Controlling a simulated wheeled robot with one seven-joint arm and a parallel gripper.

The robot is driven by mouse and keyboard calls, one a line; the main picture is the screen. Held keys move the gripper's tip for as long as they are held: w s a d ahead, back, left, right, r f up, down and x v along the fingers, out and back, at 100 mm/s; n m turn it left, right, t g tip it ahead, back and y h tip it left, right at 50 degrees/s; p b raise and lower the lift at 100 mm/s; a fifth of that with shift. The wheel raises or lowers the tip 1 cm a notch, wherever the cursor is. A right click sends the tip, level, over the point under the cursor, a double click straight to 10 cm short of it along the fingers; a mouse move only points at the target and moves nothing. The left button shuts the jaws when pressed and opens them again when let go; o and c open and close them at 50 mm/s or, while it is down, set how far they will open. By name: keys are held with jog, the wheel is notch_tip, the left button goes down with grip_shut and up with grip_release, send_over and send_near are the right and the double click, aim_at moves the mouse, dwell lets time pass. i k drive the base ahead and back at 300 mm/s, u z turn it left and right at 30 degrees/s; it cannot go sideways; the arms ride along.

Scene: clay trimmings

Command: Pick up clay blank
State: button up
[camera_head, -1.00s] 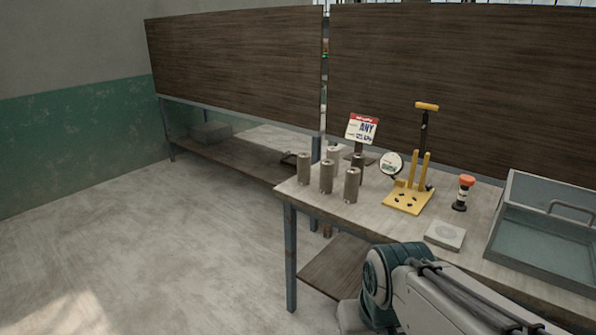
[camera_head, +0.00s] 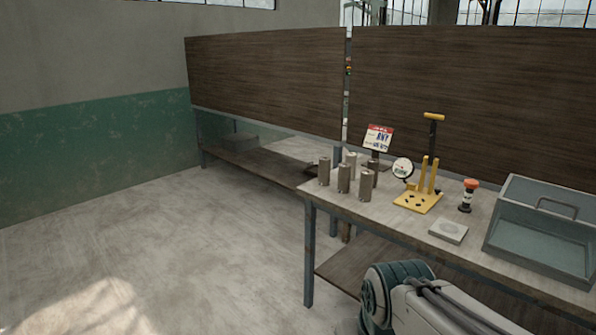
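Several grey-brown cylindrical clay blanks stand upright in a group at the left end of the table (camera_head: 395,226). One blank (camera_head: 324,171) is at the left, one (camera_head: 343,178) at the front middle, and one (camera_head: 366,185) at the front right. Another blank (camera_head: 351,162) stands partly hidden behind them. My arm enters at the bottom right, in front of the table and apart from the blanks. My gripper is outside the picture.
Behind the blanks stands a sign (camera_head: 378,138). To their right are a gauge (camera_head: 402,168), a yellow fixture (camera_head: 419,202), a red-topped tool (camera_head: 468,195), a grey block (camera_head: 448,231) and a blue-grey tray (camera_head: 535,252). Floor left of the table is clear.

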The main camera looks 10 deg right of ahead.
aim_at(324, 161)
jog(key=u, duration=0.7)
jog(key=i, duration=1.4)
jog(key=u, duration=0.3)
jog(key=i, duration=1.35)
jog(key=z, duration=1.4)
jog(key=i, duration=0.75)
jog(key=z, duration=0.7)
